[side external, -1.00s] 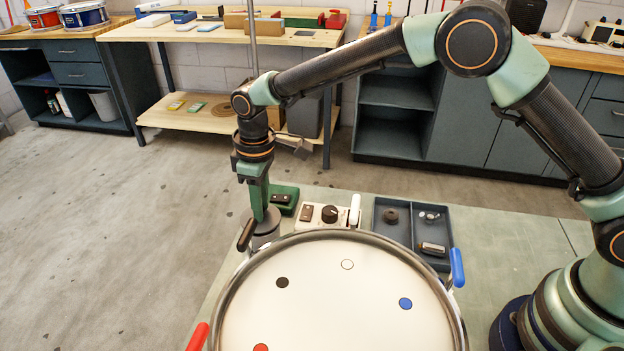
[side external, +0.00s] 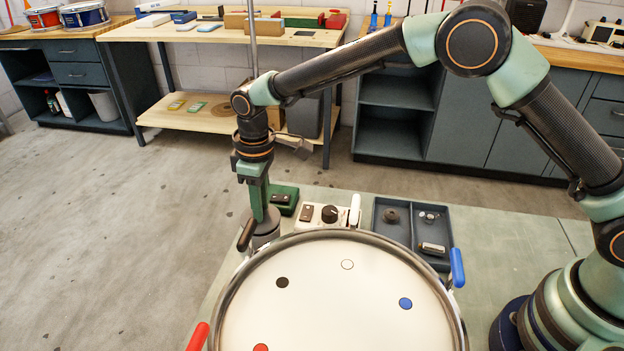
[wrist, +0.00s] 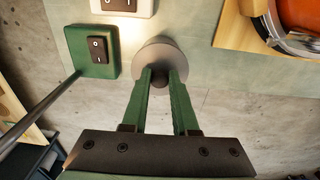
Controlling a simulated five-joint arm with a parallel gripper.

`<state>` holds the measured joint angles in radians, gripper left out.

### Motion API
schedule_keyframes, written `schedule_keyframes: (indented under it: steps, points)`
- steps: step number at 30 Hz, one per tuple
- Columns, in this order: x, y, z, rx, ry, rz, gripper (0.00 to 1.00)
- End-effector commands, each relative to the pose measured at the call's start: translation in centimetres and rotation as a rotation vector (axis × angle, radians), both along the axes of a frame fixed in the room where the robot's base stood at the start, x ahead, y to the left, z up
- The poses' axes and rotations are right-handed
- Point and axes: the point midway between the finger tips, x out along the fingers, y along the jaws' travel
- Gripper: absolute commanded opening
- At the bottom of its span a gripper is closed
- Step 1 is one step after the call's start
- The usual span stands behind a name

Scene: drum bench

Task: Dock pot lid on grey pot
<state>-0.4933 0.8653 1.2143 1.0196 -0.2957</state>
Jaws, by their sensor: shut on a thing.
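My gripper (side external: 258,212) points straight down behind the drum's far left rim. In the wrist view its two green fingers (wrist: 160,74) are shut on the dark middle of a round grey pot lid (wrist: 160,48). In the side view a grey round body (side external: 267,222) shows right at the fingertips. I cannot tell there where the lid ends and the grey pot begins. The lid covers what lies beneath it in the wrist view. The drum rim and a black-tipped lever hide the lower part in the side view, so contact between lid and pot cannot be told.
A large drum (side external: 335,300) with a white head and coloured levers fills the front. A green switch box (side external: 284,197) and a white control box (side external: 326,216) stand close to the right of my gripper. A blue tray (side external: 412,205) holds small parts.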

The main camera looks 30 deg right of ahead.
Motion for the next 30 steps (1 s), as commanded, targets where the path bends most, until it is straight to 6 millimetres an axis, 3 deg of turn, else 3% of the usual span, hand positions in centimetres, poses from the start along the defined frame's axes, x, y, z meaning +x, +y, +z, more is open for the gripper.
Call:
schedule_keyframes:
  steps: [21,22,23,30]
  points:
    - [0.0,0.0,-1.2,0.000,0.000,0.000,0.00]
    - [0.0,0.0,-1.2,0.000,0.000,0.000,0.31]
    - [0.0,0.0,-1.2,0.000,0.000,0.000,0.40]
    - [0.0,0.0,-1.2,0.000,0.000,0.000,0.40]
